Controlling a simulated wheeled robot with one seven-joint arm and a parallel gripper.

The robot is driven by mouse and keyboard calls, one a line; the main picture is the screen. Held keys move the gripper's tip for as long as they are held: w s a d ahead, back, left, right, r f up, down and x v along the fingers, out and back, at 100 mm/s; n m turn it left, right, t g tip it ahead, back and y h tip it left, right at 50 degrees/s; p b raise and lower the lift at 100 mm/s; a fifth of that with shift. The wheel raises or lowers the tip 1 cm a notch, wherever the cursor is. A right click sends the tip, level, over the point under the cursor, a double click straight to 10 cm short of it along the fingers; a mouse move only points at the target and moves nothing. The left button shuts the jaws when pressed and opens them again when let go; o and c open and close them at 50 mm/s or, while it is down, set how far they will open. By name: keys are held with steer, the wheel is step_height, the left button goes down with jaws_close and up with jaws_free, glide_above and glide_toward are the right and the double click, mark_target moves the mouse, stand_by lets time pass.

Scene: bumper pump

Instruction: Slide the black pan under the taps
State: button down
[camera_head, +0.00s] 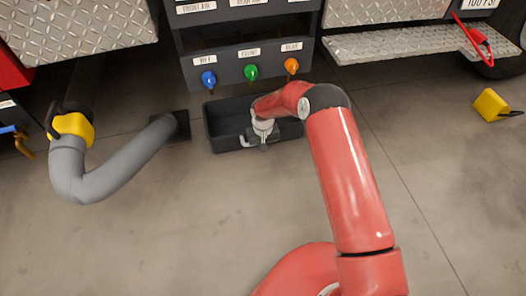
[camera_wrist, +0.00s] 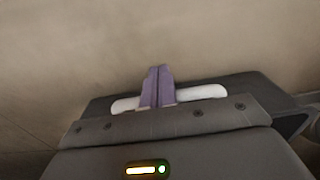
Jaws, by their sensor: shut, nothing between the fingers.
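The black pan (camera_head: 224,126), a shallow rectangular tray, lies on the floor in front of the tap panel. Its back edge is close to the panel's foot; I cannot tell how far it reaches beneath the taps. A blue tap (camera_head: 208,78), a green tap (camera_head: 251,72) and an orange tap (camera_head: 291,66) stick out above it. My gripper (camera_head: 263,146) is at the pan's front right part, near the front wall, and hides some of it. In the wrist view its purple fingers (camera_wrist: 157,84) are together and empty. I cannot tell whether they touch the pan.
A thick grey hose (camera_head: 100,180) with a yellow collar curves over the floor at the left. A yellow wedge-shaped block (camera_head: 490,105) lies at the far right. A diamond-plate step (camera_head: 390,44) juts out right of the panel. The floor in front of the pan is clear.

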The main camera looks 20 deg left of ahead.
steer(key=shift+s+d+p, duration=0.35)
steer(key=shift+s+d, duration=0.15)
steer(key=shift+s, duration=0.35)
steer(key=shift+r, duration=0.1)
step_height(320, 180, up, 10)
steer(key=p, duration=0.4)
stand_by(0.9)
stand_by(0.4)
